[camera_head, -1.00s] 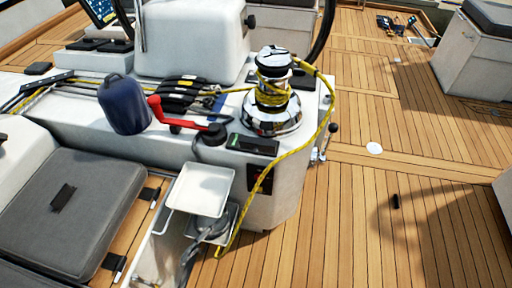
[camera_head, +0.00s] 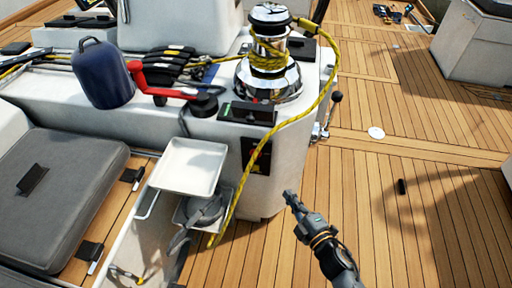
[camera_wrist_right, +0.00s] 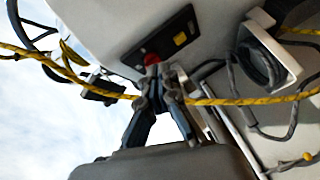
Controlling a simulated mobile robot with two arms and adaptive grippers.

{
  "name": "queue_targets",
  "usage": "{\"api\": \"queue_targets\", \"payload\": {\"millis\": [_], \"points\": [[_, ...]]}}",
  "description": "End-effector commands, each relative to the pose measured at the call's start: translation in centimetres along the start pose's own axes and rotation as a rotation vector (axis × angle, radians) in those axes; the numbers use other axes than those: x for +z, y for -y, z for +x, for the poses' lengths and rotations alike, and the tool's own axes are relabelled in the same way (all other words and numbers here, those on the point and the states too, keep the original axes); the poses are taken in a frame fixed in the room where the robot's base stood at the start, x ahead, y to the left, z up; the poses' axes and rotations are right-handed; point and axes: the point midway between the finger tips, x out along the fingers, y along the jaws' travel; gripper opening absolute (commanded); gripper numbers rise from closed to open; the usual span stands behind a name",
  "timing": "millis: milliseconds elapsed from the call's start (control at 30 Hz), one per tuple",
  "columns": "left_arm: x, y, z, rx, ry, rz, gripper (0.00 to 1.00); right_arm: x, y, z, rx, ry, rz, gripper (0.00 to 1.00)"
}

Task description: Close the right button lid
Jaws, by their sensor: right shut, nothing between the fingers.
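My right gripper (camera_head: 292,200) is shut and empty, held over the deck to the right of the white console's lower front. In the right wrist view its closed fingers (camera_wrist_right: 160,82) show with the yellow rope passing beside them. A black panel (camera_head: 247,113) with a green mark lies on the console top, in front of the chrome winch (camera_head: 268,75). A dark round cap (camera_head: 204,105) sits to its left. I cannot tell which part is the right button lid, nor whether it stands open. My left gripper is out of view.
A yellow rope (camera_head: 325,92) loops from the winch down the console front. A side panel (camera_head: 256,157) shows a red knob in the wrist view (camera_wrist_right: 152,59). A white tray (camera_head: 188,167), red-handled crank (camera_head: 150,92) and blue jug (camera_head: 103,76) are nearby. Deck at right is mostly clear.

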Motion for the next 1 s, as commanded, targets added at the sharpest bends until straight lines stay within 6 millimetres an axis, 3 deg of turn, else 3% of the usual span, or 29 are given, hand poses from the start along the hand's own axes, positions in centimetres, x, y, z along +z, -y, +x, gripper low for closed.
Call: {"api": "queue_targets", "payload": {"millis": [100, 200, 300, 433, 567, 1000], "points": [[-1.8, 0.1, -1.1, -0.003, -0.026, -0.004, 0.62, -3.8, -5.3, 0.4, 0.164, -0.137, -0.260, 0.00], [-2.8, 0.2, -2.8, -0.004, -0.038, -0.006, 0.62, -6.5, -8.7, -0.2, 0.260, -0.203, -0.424, 0.00], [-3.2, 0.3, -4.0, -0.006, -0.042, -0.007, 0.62, -8.2, -10.6, -0.9, 0.316, -0.239, -0.526, 0.00], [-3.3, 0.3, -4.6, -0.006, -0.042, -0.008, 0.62, -9.2, -11.8, -0.9, 0.343, -0.254, -0.577, 0.00], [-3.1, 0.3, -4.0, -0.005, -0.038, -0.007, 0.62, -9.7, -12.4, 0.4, 0.346, -0.255, -0.577, 0.00], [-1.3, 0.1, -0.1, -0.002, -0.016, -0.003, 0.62, -12.2, -14.8, 8.5, 0.344, -0.251, -0.575, 0.00]]}}
